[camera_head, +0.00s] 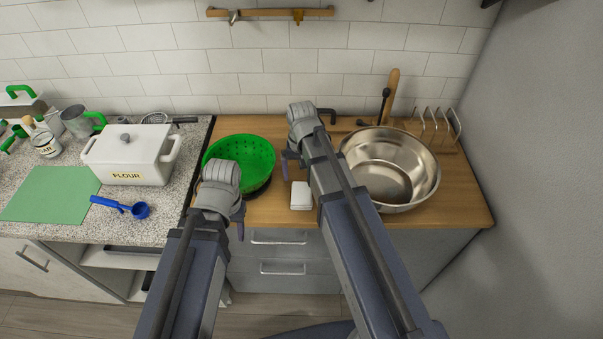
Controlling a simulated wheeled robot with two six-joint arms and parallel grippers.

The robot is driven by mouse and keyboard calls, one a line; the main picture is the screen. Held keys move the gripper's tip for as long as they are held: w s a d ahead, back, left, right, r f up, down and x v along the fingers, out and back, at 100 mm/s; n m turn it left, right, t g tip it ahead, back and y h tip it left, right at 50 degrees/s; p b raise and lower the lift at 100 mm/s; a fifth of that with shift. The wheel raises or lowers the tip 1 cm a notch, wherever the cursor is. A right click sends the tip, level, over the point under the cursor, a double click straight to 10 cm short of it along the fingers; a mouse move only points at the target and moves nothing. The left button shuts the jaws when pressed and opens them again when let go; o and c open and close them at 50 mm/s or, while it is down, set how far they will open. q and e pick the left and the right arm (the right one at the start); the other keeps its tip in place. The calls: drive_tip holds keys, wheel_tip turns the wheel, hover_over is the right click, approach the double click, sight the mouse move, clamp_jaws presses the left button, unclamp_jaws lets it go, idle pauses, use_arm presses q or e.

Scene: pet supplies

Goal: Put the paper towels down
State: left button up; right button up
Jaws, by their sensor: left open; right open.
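A small white folded block, which looks like the paper towels (301,195), lies on the wooden counter near its front edge, just left of my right forearm. My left gripper (241,220) is open, at the counter's front edge left of the white block and apart from it. My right gripper (286,164) is open, just behind the white block and right of the green colander. The wrists hide much of both grippers, and only parts of the fingers show. I see nothing held in either gripper.
A green colander (245,150) stands behind my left wrist. A large steel bowl (390,168) stands right of my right forearm, with a rack (440,125) behind it. A white flour canister (130,155), green mat (50,193) and blue scoop (139,210) are on the left counter.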

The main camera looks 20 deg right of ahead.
use_arm(q)
wheel_tip(320, 180, up, 3)
drive_tip(key=shift+r+p, duration=0.15)
drive_tip(key=shift+p, duration=0.9)
use_arm(e)
drive_tip(key=s+a+r+n+h, duration=0.1)
drive_tip(key=s+a+r+n, duration=0.2)
drive_tip(key=s+a+n, duration=0.4)
drive_tip(key=s+a, duration=0.3)
drive_tip(key=s, duration=0.4)
drive_tip(key=shift+s+a+r, duration=0.15)
drive_tip(key=shift+a+r, duration=0.05)
drive_tip(key=shift+a, duration=0.05)
use_arm(q)
wheel_tip(320, 180, down, 6)
drive_tip(key=b, duration=0.6)
use_arm(e)
wheel_tip(320, 180, down, 6)
